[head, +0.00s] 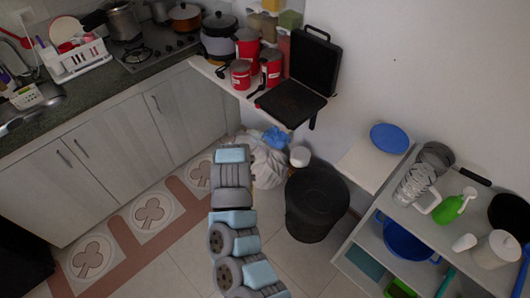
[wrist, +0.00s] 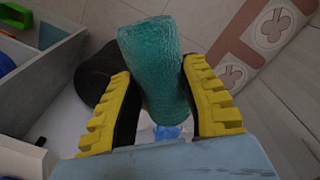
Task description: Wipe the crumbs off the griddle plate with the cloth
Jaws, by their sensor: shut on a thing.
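The griddle (head: 290,103) is black and stands open on the narrow shelf at the top middle of the head view, its lid raised at the back. Its lower plate looks dark, and I cannot make out crumbs at this size. In the wrist view, my gripper (wrist: 158,68) has its yellow fingers shut on a teal, rough-textured cloth (wrist: 155,45), which bulges out beyond the fingertips. In the head view, my arm is in front of and below the shelf, apart from the griddle. The fingers and cloth are hidden there.
Red canisters (head: 270,68) and a dark-handled utensil stand left of the griddle on the narrow shelf (head: 224,80). Below are a white bag (head: 268,167) and a black bin (head: 318,205). A shelf unit with a blue plate (head: 390,137) is at right. Open floor lies left.

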